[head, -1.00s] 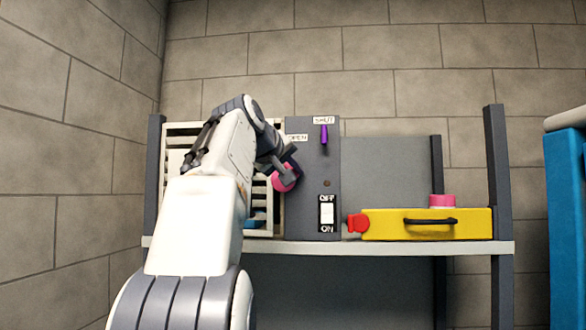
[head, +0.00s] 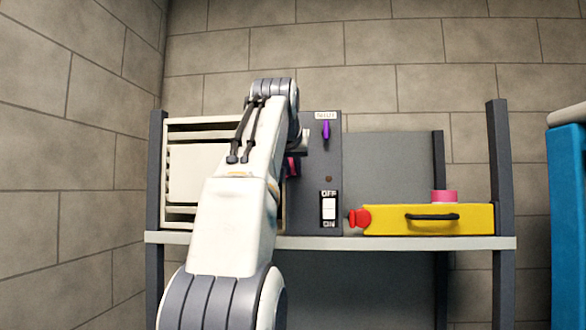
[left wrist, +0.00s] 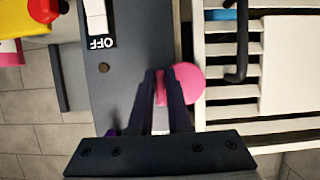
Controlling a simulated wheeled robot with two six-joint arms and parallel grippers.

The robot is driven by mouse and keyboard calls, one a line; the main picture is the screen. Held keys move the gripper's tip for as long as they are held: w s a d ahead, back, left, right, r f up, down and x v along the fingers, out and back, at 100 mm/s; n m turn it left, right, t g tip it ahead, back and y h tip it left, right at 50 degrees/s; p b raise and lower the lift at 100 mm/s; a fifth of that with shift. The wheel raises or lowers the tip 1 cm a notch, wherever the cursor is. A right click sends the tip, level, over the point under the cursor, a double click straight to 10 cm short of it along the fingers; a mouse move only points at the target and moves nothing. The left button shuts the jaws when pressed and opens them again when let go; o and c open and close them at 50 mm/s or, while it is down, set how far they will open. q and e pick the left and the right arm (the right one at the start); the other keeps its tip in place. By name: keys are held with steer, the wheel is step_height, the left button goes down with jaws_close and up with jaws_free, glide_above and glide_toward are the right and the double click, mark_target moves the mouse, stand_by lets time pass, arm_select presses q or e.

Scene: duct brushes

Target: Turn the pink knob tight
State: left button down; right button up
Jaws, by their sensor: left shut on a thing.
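The pink knob (left wrist: 187,80) is a round disc at the boundary between the dark grey panel and the white slatted unit. In the left wrist view the two dark fingers of my left gripper (left wrist: 164,92) close around its left part, and the rest shows to the right of them. In the head view only a small piece of the pink knob (head: 292,168) shows beside my left arm, which hides most of it and the fingers. My right gripper is in neither view.
The grey panel (head: 318,180) carries a purple lever (head: 326,130) near a SHUT label and a white OFF/ON switch (head: 328,208). A yellow box (head: 390,221) with a black handle stands on the shelf to the right. A white slatted unit (head: 180,215) stands left.

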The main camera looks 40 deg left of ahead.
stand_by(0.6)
arm_select(q)
steer(key=c, duration=0.9)
jaws_free()
steer(key=shift+o, duration=0.2)
steer(key=v, duration=1)
steer(key=shift+s, duration=0.2)
steer(key=shift+d, duration=0.15)
